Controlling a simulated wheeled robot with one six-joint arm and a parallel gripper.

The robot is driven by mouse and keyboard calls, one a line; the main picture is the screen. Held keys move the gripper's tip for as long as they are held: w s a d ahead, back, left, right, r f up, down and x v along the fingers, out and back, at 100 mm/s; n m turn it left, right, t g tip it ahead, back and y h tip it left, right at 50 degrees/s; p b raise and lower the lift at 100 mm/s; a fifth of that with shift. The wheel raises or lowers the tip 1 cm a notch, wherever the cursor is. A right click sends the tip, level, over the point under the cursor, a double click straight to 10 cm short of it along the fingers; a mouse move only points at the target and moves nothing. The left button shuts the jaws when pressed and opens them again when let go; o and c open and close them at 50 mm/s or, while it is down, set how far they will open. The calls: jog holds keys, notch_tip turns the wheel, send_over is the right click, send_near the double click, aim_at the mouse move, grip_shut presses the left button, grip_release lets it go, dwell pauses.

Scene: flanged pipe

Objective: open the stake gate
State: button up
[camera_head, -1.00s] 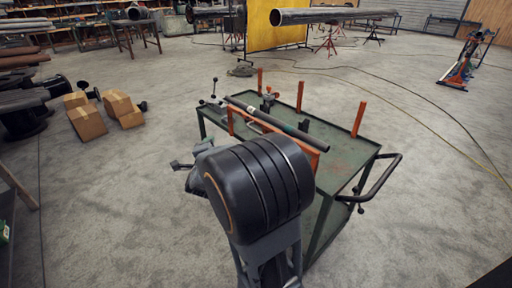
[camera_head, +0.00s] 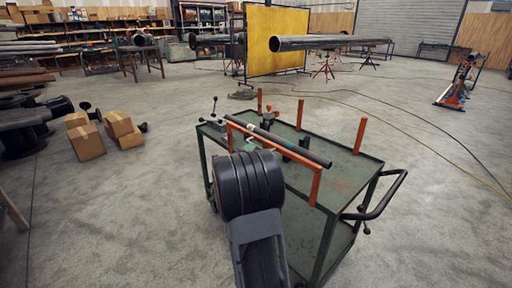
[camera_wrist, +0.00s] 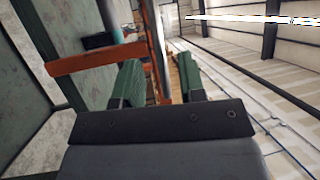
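The stake gate (camera_head: 270,142) is an orange rail with end posts along the near side of the green cart (camera_head: 345,170). A dark pipe (camera_head: 310,155) lies along the cart just behind and over the rail. In the wrist view, an orange rail (camera_wrist: 95,58) reaches in from the left and meets an orange bar (camera_wrist: 157,55) running upward. My gripper (camera_wrist: 160,75) has two green fingers apart, with the orange bar between or just beyond them. Contact cannot be told. In the head view my gripper is hidden behind my dark arm link.
Several orange stakes (camera_head: 360,136) stand on the cart's far side. The cart's black handle (camera_head: 385,200) sticks out at the right. Cardboard boxes (camera_head: 88,142) stand on the floor at left. Hoses (camera_head: 420,120) cross the floor behind; the floor around the cart is otherwise clear.

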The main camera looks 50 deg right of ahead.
jog(key=shift+x, duration=2.05)
jog(key=shift+c, duration=0.2)
grip_shut()
